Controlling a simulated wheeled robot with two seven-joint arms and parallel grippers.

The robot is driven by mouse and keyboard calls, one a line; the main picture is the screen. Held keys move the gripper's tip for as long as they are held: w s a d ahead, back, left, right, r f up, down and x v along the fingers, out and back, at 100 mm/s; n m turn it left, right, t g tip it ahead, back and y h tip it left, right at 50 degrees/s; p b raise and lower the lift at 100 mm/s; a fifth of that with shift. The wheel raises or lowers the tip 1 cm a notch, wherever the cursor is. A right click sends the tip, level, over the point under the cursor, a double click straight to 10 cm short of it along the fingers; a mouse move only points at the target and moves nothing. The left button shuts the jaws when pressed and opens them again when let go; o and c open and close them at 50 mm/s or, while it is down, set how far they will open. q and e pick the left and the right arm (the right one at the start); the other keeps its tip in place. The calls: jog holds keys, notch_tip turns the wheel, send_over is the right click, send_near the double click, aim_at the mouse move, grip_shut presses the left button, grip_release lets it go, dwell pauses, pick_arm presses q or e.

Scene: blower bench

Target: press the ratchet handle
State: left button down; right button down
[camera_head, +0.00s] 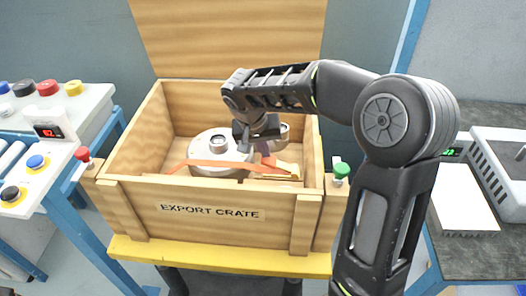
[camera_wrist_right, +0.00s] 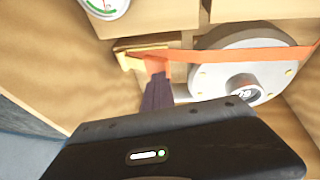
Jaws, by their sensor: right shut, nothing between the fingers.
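The wooden export crate (camera_head: 207,211) stands open with a round grey blower (camera_head: 213,153) inside. An orange strap (camera_head: 215,163) runs across the blower to a yellow ratchet (camera_head: 286,171) at the crate's right; the right wrist view also shows the yellow ratchet (camera_wrist_right: 150,44) and orange strap (camera_wrist_right: 262,53). A dark purplish piece (camera_wrist_right: 157,95) meets the ratchet's orange part; I cannot tell whether it is handle or fingertip. My right gripper (camera_head: 258,135) is shut and empty, just above the ratchet. Whether it touches is unclear. My left gripper is out of view.
The raised crate lid (camera_head: 228,38) stands behind. A red knob (camera_head: 83,154) and a green knob (camera_head: 341,170) flank the crate. A button panel (camera_head: 50,125) is at left, a grey tray (camera_head: 500,160) at right. The crate walls surround the blower closely.

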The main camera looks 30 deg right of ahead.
jog(key=d+p+v, duration=0.1)
jog(key=v, duration=1.1)
jog(key=shift+s+d+r, duration=0.2)
jog(key=shift+s, duration=0.05)
